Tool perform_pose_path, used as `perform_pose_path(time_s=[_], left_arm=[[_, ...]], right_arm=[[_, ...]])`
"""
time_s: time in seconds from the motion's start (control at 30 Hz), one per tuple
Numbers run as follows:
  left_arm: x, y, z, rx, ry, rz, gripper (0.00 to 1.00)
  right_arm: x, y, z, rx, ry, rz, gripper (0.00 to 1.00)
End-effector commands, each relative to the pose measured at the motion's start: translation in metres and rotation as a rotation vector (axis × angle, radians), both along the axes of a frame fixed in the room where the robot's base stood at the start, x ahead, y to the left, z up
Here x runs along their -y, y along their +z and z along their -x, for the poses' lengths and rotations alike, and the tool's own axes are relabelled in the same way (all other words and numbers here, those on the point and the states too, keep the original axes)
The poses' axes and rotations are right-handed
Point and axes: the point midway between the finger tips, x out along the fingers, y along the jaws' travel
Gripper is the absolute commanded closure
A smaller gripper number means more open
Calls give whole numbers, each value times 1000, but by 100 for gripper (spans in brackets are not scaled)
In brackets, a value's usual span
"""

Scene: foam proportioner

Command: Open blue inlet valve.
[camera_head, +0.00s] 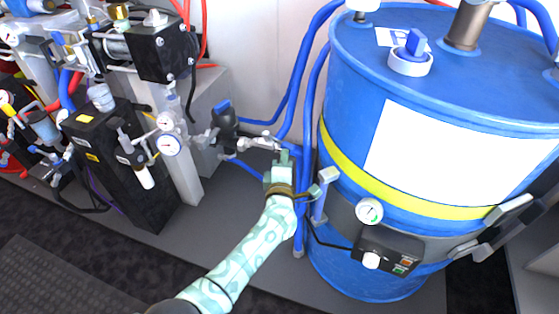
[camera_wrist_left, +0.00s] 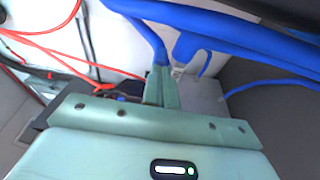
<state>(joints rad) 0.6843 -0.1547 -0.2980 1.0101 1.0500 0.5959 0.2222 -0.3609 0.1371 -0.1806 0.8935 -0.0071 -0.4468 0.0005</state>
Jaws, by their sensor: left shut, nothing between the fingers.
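My left gripper (camera_head: 284,157) is at the end of the pale green arm, just left of the blue drum. Its fingers are shut and empty among the blue hoses and a silver pipe fitting (camera_head: 262,143). In the left wrist view, its closed fingertips (camera_wrist_left: 158,85) point up against a blue hose; whether they touch it I cannot tell. A blue hooked part (camera_wrist_left: 190,47) is just right of the fingertips. A black fitting with a blue handle (camera_head: 222,106) stands left of the gripper. I cannot tell which part is the blue inlet valve. My right gripper is not in view.
The large blue drum (camera_head: 335,130) with a yellow band and heater box (camera_head: 388,250) fills the right. Blue hoses (camera_head: 297,85) run up its left side. Black pump units and gauges (camera_head: 168,146) crowd the left. Grey floor (camera_head: 225,210) is clear between them.

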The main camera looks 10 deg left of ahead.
Motion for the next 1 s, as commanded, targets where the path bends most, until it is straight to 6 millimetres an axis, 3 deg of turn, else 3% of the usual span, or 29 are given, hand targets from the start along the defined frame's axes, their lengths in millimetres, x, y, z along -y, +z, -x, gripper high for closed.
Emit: perform_pose_path(time_s=[0.77,1.0], left_arm=[[5,1,-4,1,0,0,100],[4,2,4,1,1,-1,100]], right_arm=[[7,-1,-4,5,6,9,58],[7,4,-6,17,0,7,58]])
